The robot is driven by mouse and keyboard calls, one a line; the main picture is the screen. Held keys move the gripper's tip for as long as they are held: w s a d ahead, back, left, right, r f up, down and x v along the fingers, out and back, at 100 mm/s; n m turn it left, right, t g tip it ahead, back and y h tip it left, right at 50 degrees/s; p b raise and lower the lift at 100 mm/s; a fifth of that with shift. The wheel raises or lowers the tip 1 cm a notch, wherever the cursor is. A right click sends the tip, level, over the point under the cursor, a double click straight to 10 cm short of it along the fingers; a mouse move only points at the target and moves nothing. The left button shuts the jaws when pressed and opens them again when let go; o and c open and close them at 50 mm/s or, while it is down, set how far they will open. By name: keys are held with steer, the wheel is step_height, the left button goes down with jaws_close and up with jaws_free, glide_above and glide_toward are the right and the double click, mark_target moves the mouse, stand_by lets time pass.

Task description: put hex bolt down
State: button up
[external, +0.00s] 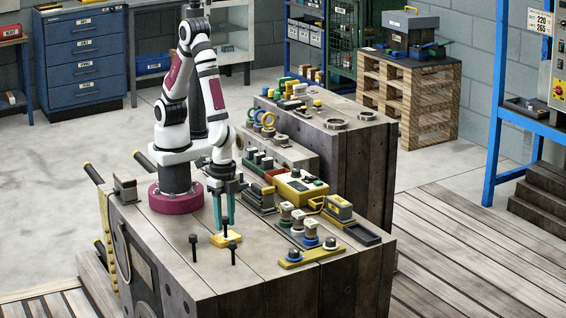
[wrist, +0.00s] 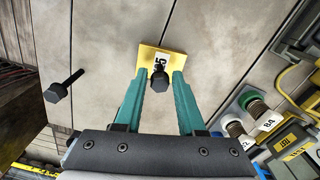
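A dark hex bolt (external: 225,229) stands upright, head up, at the yellow plate (external: 220,241). In the wrist view the same bolt's head (wrist: 160,82) lies between my teal fingers, in front of the numbered yellow plate (wrist: 174,56). My gripper (external: 224,228) is low over the plate, fingers on either side of the bolt. In the wrist view my gripper (wrist: 161,72) shows narrow gaps beside the head, so it looks open. The bolt's lower end is hard to see. Two more bolts stand on the bench, one at left (external: 194,240) and one in front (external: 232,246).
Several spools (external: 298,219) stand on a yellow-edged holder (external: 297,259) to the right. A yellow control box (external: 300,188) and small trays fill the bench (external: 260,270) farther back. The bench's front part is mostly bare. One standing bolt (wrist: 56,92) shows left of my fingers in the wrist view.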

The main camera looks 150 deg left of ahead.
mark_target(225, 218)
steer(key=shift+o, duration=0.8)
step_height(225, 218, up, 12)
steer(key=s+r+m+y, duration=0.1)
steer(key=s+m, duration=0.3)
steer(key=s, duration=0.4)
steer(key=s+a+r+m, duration=0.1)
steer(key=s+r+m, duration=0.3)
steer(key=s, duration=0.4)
steer(key=shift+a+r+m+y, duration=0.25)
steer(key=shift+r+m+y, duration=0.05)
steer(key=shift+y, duration=0.1)
steer(key=shift+s, duration=0.1)
